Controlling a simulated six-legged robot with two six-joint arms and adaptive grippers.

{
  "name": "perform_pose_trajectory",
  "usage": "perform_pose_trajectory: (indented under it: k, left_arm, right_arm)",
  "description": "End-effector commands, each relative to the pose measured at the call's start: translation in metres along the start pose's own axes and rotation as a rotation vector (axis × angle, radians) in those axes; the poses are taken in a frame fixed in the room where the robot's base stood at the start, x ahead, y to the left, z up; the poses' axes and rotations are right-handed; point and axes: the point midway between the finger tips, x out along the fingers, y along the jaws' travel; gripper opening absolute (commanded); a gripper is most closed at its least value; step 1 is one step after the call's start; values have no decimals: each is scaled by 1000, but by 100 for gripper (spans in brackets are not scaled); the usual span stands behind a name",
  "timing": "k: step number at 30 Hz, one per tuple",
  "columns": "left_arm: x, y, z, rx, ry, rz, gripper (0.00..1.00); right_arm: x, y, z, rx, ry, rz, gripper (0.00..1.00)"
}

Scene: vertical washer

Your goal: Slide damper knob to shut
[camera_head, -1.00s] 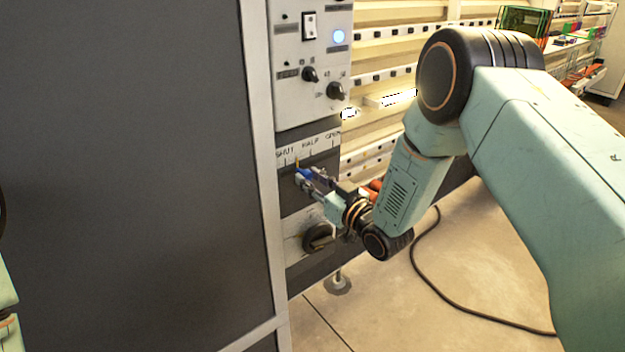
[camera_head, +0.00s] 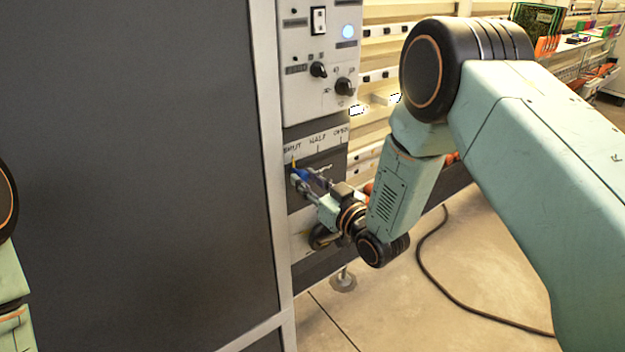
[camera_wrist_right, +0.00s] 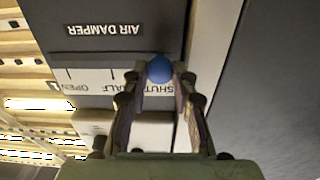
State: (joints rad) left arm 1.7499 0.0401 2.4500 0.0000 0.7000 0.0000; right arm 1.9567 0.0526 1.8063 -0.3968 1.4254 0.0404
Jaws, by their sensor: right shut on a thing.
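The blue damper knob (camera_head: 301,174) sits in its slot below the scale plate (camera_head: 317,142) marked SHUT, HALF and OPEN. Its yellow pointer (camera_head: 293,163) stands under the SHUT mark at the left end. My right gripper (camera_head: 309,183) is shut on the knob. In the right wrist view the round blue knob (camera_wrist_right: 159,69) lies between my right gripper's fingertips (camera_wrist_right: 160,78), beside the SHUT lettering, which the fingers partly cover. Only part of my left arm shows at the left edge; its gripper is out of view.
Above is a control panel (camera_head: 318,75) with a switch, a lit blue button and two black knobs. A large dark cabinet panel (camera_head: 150,170) with a grey frame stands left. A dark rotary knob below is partly hidden by my right gripper. A cable (camera_head: 440,285) lies on the floor.

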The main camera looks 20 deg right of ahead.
Motion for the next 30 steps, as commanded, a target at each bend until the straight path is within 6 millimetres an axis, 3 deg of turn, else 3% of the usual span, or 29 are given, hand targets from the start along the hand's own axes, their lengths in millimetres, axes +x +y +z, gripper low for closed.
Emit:
perform_pose_trajectory:
  k: [3, 4, 12, 23, 30]
  left_arm:
    - [0, 0, 0, 0, 0, 0, 40]
    - [0, 0, 0, 0, 0, 0, 40]
    - [0, 0, 0, 0, 0, 0, 40]
    - [0, 0, 0, 0, 0, 0, 40]
    - [0, 0, 0, 0, 0, 0, 40]
  right_arm:
    - [0, -3, -1, -2, 3, -9, 0]
    - [0, -3, -1, -2, 3, -10, 28]
    - [0, -2, 0, -2, 1, -7, 50]
    - [-4, -1, 0, 0, -2, -4, 50]
    - [-43, 0, 1, 3, -3, -1, 50]
